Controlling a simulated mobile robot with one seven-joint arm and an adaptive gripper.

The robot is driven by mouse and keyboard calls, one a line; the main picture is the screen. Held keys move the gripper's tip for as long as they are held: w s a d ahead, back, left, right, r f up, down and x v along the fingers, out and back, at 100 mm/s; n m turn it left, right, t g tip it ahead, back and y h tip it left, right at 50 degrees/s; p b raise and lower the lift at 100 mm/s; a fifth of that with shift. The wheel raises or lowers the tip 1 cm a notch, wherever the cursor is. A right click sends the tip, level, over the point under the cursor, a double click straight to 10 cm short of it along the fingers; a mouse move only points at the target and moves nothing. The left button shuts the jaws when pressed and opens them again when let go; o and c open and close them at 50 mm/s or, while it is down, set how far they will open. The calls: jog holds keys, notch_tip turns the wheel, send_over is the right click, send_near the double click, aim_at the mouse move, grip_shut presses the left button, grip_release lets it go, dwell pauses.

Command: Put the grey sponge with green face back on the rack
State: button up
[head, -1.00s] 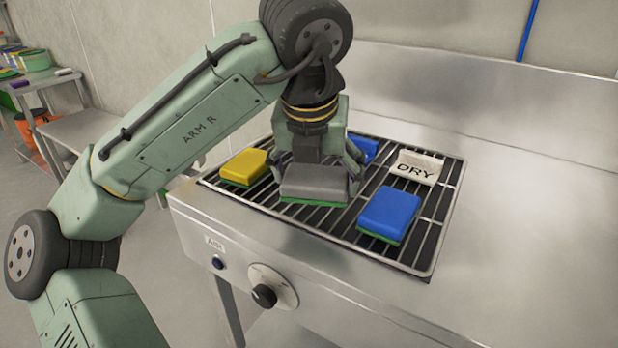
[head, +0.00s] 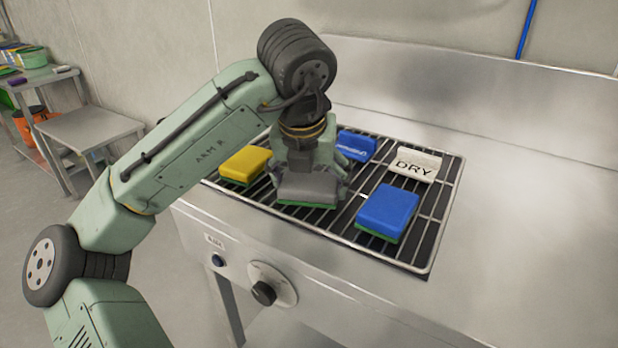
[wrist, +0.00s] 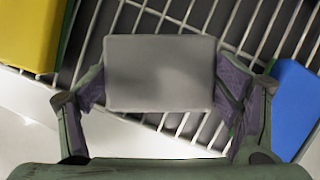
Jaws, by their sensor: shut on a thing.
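The grey sponge with green face (head: 308,190) is between the fingers of my gripper (head: 312,172), grey side up and green side down. It is at the rack (head: 436,232), near its front edge; I cannot tell whether it touches the bars. In the wrist view the sponge (wrist: 160,73) fills the gap between the fingers of my gripper (wrist: 162,92), which is shut on it, with rack bars beyond. Its green face is hidden there.
A yellow sponge (head: 245,165) lies on the rack to the left and a blue sponge (head: 388,211) to the right. Behind are a blue block (head: 356,146) and a white DRY sign (head: 416,165). A control knob (head: 264,293) is on the steel counter's front.

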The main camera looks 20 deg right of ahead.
jog(key=o, duration=1.1)
jog(key=shift+c, duration=0.2)
jog(key=v, duration=1.2)
jog(key=shift+r+p, duration=0.15)
jog(key=shift+p, duration=0.3)
